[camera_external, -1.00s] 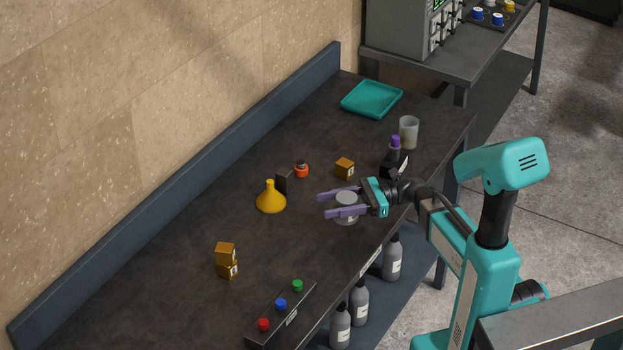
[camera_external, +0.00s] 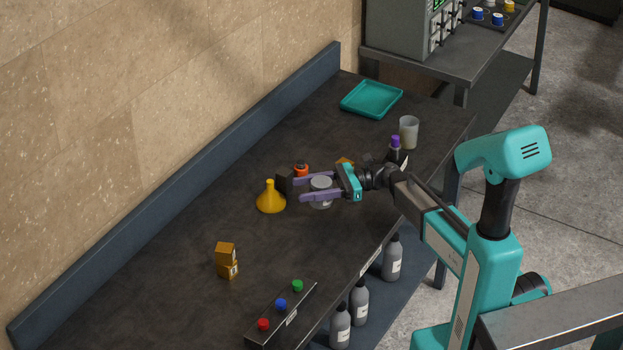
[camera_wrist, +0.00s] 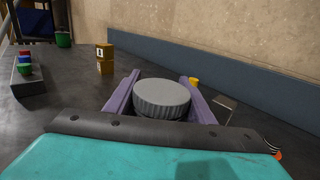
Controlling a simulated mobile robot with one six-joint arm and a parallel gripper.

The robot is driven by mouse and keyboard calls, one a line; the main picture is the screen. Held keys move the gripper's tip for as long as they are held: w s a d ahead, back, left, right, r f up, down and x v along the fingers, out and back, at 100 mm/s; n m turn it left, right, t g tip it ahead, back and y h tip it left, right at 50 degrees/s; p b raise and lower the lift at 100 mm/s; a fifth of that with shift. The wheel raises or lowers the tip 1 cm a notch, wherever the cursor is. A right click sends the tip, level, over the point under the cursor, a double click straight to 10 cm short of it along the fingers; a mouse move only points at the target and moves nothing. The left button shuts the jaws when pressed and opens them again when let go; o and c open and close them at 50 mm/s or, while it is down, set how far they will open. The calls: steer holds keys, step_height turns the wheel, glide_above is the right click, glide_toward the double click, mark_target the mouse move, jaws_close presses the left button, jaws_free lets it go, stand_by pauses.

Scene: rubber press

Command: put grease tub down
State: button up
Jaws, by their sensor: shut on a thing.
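The grease tub (camera_external: 320,185) is a small grey-white tub with a ribbed grey lid. My gripper (camera_external: 319,189) is shut on it, with one purple finger along each side. In the wrist view the tub's lid (camera_wrist: 162,97) sits between the two purple fingers (camera_wrist: 163,98). The tub is upright and low over the dark bench (camera_external: 190,245). I cannot tell whether its base touches the bench.
Stacked orange boxes (camera_external: 227,262) and a button panel (camera_external: 281,314) are nearer. A teal tray (camera_external: 371,99) lies at the back. The bench's left middle is clear.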

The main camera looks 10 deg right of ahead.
steer(key=shift+w+a, duration=0.25)
steer(key=shift+w, duration=0.25)
steer(key=shift+w+a, duration=0.2)
steer(key=shift+w, duration=0.3)
steer(key=shift+w+a+p, duration=0.2)
steer(key=shift+w+p, duration=0.1)
steer(key=shift+w, duration=0.1)
steer(key=shift+f+p, duration=0.6)
steer(key=shift+f, duration=1.25)
steer(key=shift+f, duration=0.1)
steer(key=o, duration=1.3)
